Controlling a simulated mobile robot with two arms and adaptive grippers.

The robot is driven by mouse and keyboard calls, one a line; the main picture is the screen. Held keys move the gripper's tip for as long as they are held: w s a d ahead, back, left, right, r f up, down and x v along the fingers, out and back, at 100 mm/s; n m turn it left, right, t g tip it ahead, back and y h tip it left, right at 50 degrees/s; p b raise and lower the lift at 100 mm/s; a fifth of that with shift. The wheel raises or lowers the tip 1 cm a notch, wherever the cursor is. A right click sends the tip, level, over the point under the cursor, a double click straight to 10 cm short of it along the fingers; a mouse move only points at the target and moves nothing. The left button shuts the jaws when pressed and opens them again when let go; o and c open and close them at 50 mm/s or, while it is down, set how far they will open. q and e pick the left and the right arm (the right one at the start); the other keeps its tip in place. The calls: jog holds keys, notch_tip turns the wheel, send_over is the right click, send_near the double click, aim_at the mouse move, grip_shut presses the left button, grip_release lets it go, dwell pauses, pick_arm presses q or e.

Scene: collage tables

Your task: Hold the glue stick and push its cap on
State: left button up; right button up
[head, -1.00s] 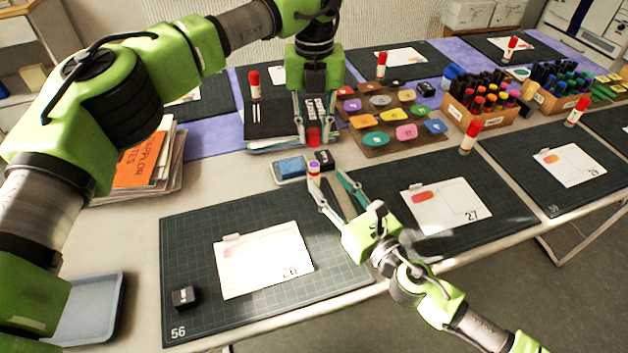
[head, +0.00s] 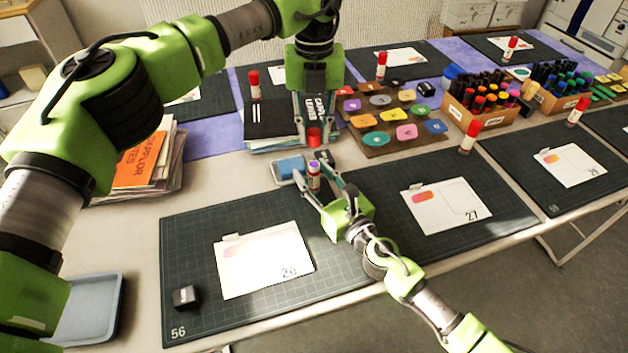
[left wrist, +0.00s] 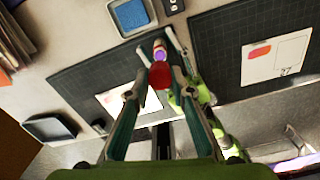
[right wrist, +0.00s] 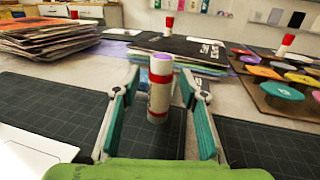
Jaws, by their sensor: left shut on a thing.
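The uncapped glue stick (head: 314,178) stands upright by the back edge of the near mat, white with a red band and a purple top. In the right wrist view the glue stick (right wrist: 160,88) is between the fingers of my right gripper (right wrist: 158,98), with gaps on both sides. My right gripper (head: 318,186) is open around it. My left gripper (head: 314,134) is shut on the red cap (head: 314,138) and holds it above and behind the stick. In the left wrist view the cap (left wrist: 159,75) appears just below the purple top (left wrist: 159,50).
A blue sponge in a tray (head: 275,174) and a small dark block (head: 326,158) lie close to the stick. Behind are a stack of books (head: 262,142) and a board of coloured pads (head: 420,148). A card (head: 262,262) lies on the near mat.

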grip_shut()
pick_arm(q)
send_over(314, 165)
jog(key=shift+w+f, duration=0.1)
jog(key=shift+f, duration=2.4)
jog(key=shift+f, duration=0.9)
jog(key=shift+f, duration=0.65)
jog(key=o, duration=0.7)
jog(key=shift+o, duration=0.2)
